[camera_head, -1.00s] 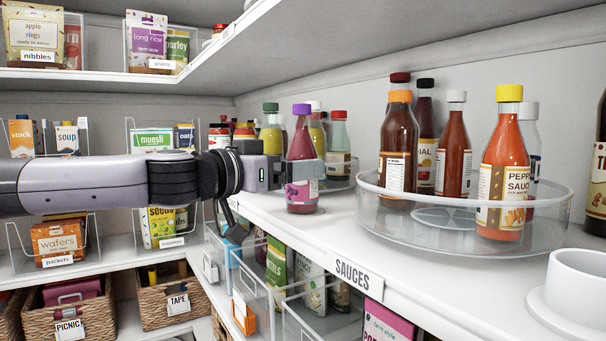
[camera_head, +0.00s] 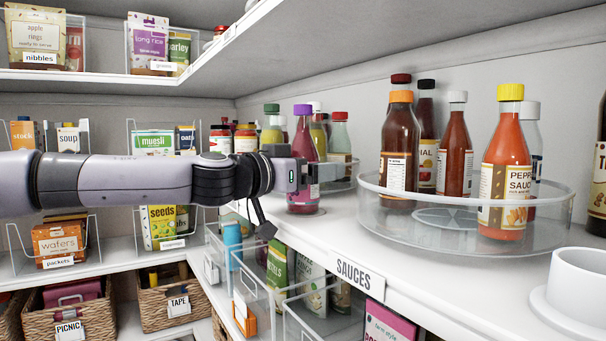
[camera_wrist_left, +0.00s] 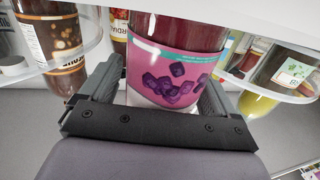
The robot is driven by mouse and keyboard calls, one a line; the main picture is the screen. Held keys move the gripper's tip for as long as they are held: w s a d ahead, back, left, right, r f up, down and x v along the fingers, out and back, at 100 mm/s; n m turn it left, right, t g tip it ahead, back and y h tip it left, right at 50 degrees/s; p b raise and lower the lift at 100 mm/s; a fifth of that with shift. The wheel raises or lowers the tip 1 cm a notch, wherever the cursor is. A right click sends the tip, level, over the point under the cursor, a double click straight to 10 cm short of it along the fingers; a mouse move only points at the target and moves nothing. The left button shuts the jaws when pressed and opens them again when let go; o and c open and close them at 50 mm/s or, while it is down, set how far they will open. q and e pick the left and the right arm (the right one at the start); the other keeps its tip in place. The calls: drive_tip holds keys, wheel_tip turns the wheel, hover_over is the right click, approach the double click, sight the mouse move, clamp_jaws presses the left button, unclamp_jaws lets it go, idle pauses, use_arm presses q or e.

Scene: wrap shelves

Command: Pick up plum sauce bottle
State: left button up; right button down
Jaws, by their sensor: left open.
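The plum sauce bottle (camera_head: 303,140) has a purple cap and a dark red body, and it stands upright on the white shelf. My left gripper (camera_head: 308,174) comes in from the left at label height and covers part of the bottle. In the left wrist view, the bottle's pink label with purple plums (camera_wrist_left: 172,75) sits between the two fingers of the left gripper (camera_wrist_left: 160,88). The fingers are open on either side of it; whether either touches it, I cannot tell. My right gripper is not in view.
A clear turntable (camera_head: 465,215) with several sauce bottles stands to the right. Another turntable (camera_head: 340,175) with bottles stands behind the plum bottle. A white cup (camera_head: 580,285) is at the front right.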

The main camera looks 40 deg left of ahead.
use_arm(q)
drive_tip(key=c, duration=1.2)
drive_tip(key=shift+r, duration=0.15)
drive_tip(key=c, duration=0.3)
